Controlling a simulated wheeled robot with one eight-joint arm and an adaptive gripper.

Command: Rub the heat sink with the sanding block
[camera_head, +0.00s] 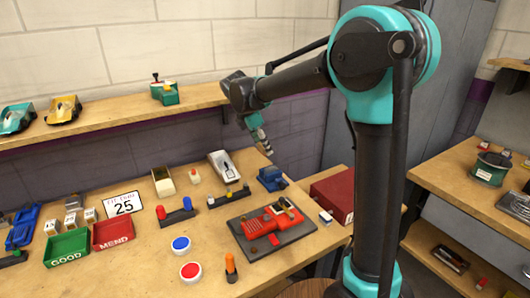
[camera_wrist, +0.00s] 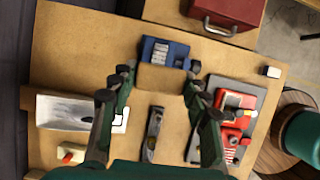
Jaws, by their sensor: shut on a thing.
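A tan block (camera_wrist: 160,78), which looks like the sanding block, sits between the fingertips of my gripper (camera_wrist: 158,80) in the wrist view. My gripper (camera_head: 262,142) is shut on it and holds it above the back of the bench in the head view. A blue vise-like holder (camera_head: 272,179) stands on the bench below my gripper. In the wrist view a grey finned piece, likely the heat sink (camera_wrist: 172,54), shows in this holder (camera_wrist: 151,47), just beyond the block. The block hides part of the holder's near side. I see a gap between block and holder in the head view.
A red slot-car-like body (camera_head: 272,222) lies on a dark mat right in front of the holder. A white car body (camera_head: 222,166) stands left of it, with a dark rack (camera_head: 228,196) in front. A red case (camera_head: 335,192) is at the right.

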